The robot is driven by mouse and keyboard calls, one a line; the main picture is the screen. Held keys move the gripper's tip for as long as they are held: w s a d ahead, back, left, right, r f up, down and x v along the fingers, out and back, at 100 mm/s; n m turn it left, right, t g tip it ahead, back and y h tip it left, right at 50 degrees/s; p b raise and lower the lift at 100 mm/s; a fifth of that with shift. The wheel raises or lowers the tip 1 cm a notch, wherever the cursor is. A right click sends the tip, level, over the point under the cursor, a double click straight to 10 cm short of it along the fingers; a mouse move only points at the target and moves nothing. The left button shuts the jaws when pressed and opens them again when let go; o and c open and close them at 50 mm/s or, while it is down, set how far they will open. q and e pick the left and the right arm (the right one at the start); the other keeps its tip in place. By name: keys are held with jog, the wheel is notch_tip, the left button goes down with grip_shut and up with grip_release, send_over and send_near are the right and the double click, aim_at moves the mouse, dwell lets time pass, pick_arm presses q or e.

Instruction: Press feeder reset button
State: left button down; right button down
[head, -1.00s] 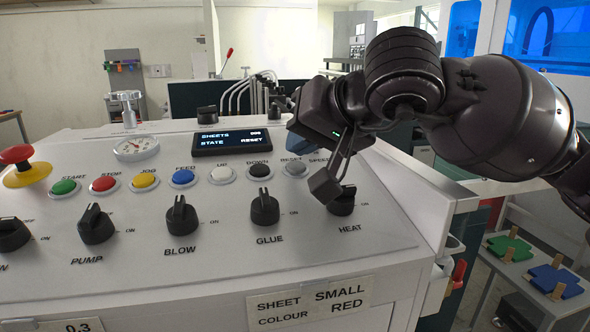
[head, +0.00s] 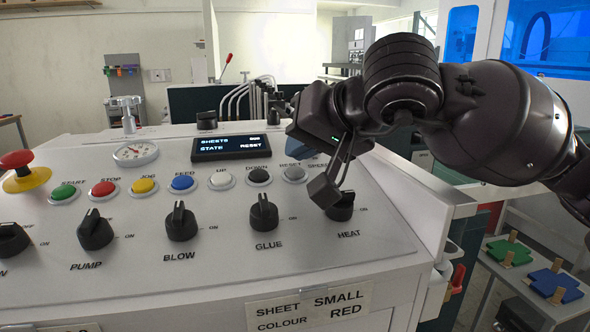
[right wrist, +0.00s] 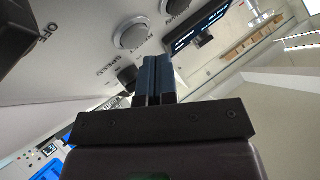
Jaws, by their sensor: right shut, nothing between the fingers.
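The grey reset button (head: 294,173) sits at the right end of the button row on the sloped white panel, under the label RESET. In the right wrist view a pale round button (right wrist: 131,35), which looks like the same one, lies beyond the fingers. My right gripper (head: 323,190) is shut and empty, just right of and in front of the button in the head view. Its blue-black fingertips (right wrist: 156,75) show together in the wrist view, apart from the button in that picture. My left gripper is not in view.
The down button (head: 258,175) is left of reset. The heat knob (head: 341,206) is beside the fingers and the glue knob (head: 264,212) farther left. A black speed knob (right wrist: 127,77) is close to the fingertips. A red emergency stop (head: 15,160) is far left.

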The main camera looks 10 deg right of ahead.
dwell(0.9)
jog(key=shift+w+f+b, duration=0.15)
jog(key=shift+f+b, duration=0.25)
jog(key=shift+f, duration=0.05)
jog(key=shift+f+b, duration=0.35)
jog(key=shift+f, duration=0.05)
dwell(1.1)
jog(key=shift+r, duration=0.1)
jog(key=shift+r+p, duration=0.3)
jog(key=shift+r, duration=0.45)
jog(key=shift+r, duration=0.1)
jog(key=shift+s+r+p, duration=0.25)
jog(key=shift+r+p, duration=0.1)
jog(key=shift+r, duration=0.45)
jog(key=shift+s+r+p, duration=0.2)
jog(key=shift+r+p, duration=0.2)
jog(key=shift+r, duration=0.35)
jog(key=shift+s+r+p, duration=0.25)
jog(key=shift+r+p, duration=0.1)
jog(key=shift+r, duration=0.45)
